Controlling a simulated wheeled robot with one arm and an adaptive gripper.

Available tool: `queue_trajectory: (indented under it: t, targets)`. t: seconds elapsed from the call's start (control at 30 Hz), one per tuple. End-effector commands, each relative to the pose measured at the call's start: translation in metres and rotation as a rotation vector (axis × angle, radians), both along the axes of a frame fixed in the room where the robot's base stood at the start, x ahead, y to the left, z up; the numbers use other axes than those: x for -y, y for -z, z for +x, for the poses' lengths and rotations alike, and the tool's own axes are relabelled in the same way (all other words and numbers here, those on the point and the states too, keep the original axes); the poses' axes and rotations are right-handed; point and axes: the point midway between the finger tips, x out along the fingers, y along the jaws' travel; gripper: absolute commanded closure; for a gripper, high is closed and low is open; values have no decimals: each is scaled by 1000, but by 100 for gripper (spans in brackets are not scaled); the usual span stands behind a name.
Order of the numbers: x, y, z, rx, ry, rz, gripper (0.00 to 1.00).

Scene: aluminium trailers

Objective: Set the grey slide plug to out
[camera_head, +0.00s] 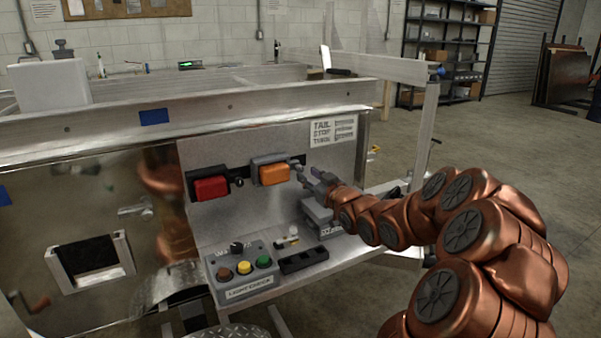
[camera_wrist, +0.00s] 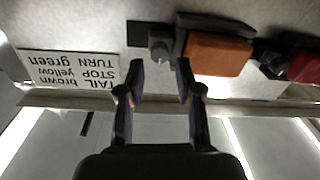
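The orange lamp (camera_head: 270,174) sits in a grey housing on the upright panel. A small grey plug (camera_head: 298,166) is at its right side, and I take it to be the grey slide plug. In the wrist view the plug (camera_wrist: 160,50) shows beside the orange lamp (camera_wrist: 218,54), on a dark strip. My gripper (camera_head: 312,180) is just in front of the plug. Its fingers (camera_wrist: 160,70) are spread apart with nothing between them, and the plug lies just beyond the gap. I cannot tell whether the plug is in or out.
A red lamp (camera_head: 211,188) with a dark plug (camera_head: 237,182) is to the left. A label (camera_head: 333,131) is at upper right. Below are a light check box (camera_head: 243,271) with colored buttons and a black tray (camera_head: 304,260). A grey box (camera_head: 318,212) stands below my gripper.

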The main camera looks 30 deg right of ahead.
Motion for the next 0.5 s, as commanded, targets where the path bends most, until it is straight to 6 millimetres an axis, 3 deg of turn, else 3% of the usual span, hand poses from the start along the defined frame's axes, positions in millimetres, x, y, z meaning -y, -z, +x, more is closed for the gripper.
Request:
queue_trajectory:
  t: [0.2,0.5]
  targets:
    - [0,1,28,-1,-3,-1,65]
    - [2,0,46,0,0,0,65]
